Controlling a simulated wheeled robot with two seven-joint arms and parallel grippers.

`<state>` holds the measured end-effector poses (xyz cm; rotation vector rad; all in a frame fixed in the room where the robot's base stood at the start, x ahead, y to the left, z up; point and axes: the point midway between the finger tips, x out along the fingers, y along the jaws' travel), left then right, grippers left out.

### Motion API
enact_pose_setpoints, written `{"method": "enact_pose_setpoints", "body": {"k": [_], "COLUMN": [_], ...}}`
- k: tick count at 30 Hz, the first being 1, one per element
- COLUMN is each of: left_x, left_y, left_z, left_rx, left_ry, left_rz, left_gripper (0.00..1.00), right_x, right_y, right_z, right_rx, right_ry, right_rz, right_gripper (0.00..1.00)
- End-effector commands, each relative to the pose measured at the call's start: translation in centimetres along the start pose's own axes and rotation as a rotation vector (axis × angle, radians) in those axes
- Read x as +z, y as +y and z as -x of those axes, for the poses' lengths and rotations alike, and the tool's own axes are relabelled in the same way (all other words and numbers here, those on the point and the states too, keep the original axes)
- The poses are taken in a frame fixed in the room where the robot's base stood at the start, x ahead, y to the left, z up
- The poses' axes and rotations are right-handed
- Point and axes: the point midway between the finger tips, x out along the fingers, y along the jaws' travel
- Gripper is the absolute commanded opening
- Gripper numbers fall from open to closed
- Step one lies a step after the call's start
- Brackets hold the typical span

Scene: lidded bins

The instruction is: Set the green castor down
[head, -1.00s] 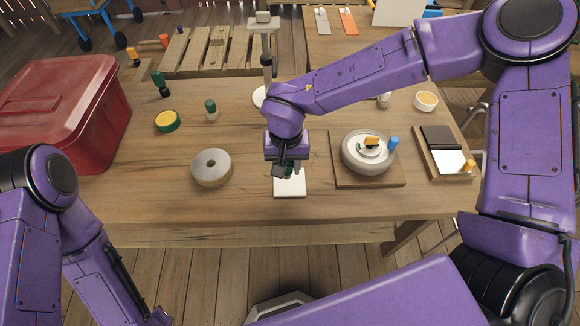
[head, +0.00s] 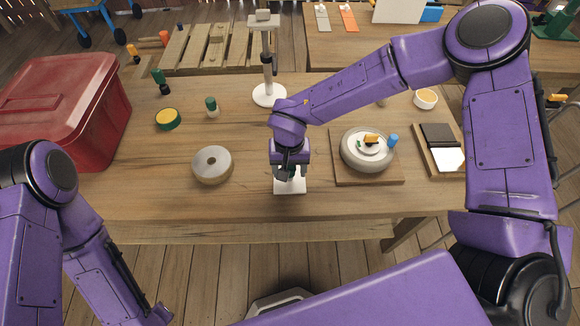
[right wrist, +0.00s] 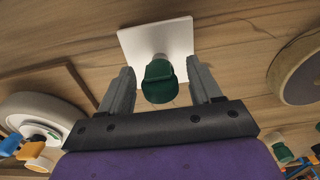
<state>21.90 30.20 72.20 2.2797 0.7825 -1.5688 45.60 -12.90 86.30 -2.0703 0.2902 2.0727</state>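The green castor (right wrist: 159,82) stands on a white square pad (right wrist: 158,40) in the right wrist view. Its green part faces the camera and a pale part shows beyond it. My right gripper (right wrist: 160,85) is open around it, with a gap between the castor and each finger. In the head view my right gripper (head: 290,174) is low over the white pad (head: 289,187) near the table's front edge, and the castor is mostly hidden there. My left arm is at the lower left; its gripper is not in view.
A round grey turntable (head: 367,151) on a wooden board stands to the right. A red lidded bin (head: 66,108) is at the far left. Other green-topped pieces (head: 211,107) stand farther back.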

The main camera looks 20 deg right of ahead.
Motion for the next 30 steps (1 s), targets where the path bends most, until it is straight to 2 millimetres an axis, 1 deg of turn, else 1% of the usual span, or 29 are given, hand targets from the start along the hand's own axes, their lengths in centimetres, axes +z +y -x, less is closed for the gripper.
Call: {"method": "enact_pose_setpoints", "body": {"k": [5,8,11,15,18,21,25,30], "left_x": [0.0,0.1,0.1,0.2,0.2,0.2,0.2,0.2], "left_y": [0.0,0.0,0.0,0.0,0.0,0.0,0.0,0.1], "left_z": [0.0,-0.1,-0.2,-0.4,-0.5,-0.5,-0.5,-0.5], "left_rx": [0.000,0.000,0.000,0.000,0.000,0.000,0.000,0.000], "left_ry": [0.000,0.000,0.000,0.000,0.000,0.000,0.000,0.000], "left_rz": [0.000,0.000,0.000,0.000,0.000,0.000,0.000,0.000], "left_gripper": [0.00,0.00,0.00,0.00,0.00,0.00,0.00,0.00], "right_x": [0.0,-0.1,-0.1,-0.1,0.0,0.0,0.0,0.0], "right_y": [0.0,0.0,0.0,0.0,0.0,0.0,0.0,0.0], "right_z": [0.2,1.4,3.7,7.5,9.7,11.3,12.3,12.4], "right_rx": [0.000,-0.002,-0.004,-0.003,-0.003,-0.001,0.001,0.000], "right_ry": [0.001,0.003,0.004,0.005,0.003,0.002,0.000,0.000], "right_rz": [0.000,-0.001,-0.002,-0.001,-0.001,-0.001,0.000,0.000], "right_gripper": [0.64,0.64,0.64,0.64,0.64,0.64,0.64,0.64]}}
